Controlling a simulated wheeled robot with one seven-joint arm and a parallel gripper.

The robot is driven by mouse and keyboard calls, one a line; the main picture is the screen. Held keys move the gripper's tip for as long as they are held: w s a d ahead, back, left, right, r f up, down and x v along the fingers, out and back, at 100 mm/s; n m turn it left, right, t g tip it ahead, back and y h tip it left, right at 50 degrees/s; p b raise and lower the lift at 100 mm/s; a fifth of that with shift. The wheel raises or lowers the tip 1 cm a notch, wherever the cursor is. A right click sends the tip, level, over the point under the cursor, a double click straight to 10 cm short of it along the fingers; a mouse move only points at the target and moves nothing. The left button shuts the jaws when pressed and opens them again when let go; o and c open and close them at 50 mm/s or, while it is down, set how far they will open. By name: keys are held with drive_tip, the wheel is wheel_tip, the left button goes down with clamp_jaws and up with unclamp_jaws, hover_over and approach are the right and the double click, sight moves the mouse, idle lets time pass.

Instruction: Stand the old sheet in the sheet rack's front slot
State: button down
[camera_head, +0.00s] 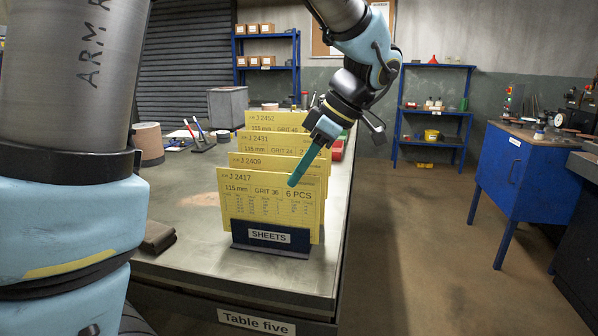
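The sheet rack (270,237) is a dark blue holder labelled SHEETS near the front of the table. Several yellow sheets stand upright in it, one behind another. The frontmost sheet (268,206) reads J 2417, 115 mm, GRIT 36, 6 PCS, and its lower edge is hidden behind the rack's front wall. Behind it show the tops of sheets J 2409 (250,161), J 2431 and J 2452. My gripper (293,183) points down and left, its teal fingertips overlapping the front sheet's top edge at the right. The fingers look like one bar; whether they pinch the sheet is unclear.
The rack stands on a grey table (190,235) labelled Table five. A dark folded cloth (158,237) lies left of the rack. A pen holder (202,143), a brown cylinder (149,144) and a grey box (228,107) are farther back. Floor right of the table is clear.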

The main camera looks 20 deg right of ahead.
drive_tip(key=shift+f+b, duration=0.6)
drive_tip(key=shift+f, duration=0.25)
drive_tip(key=c, duration=1)
unclamp_jaws()
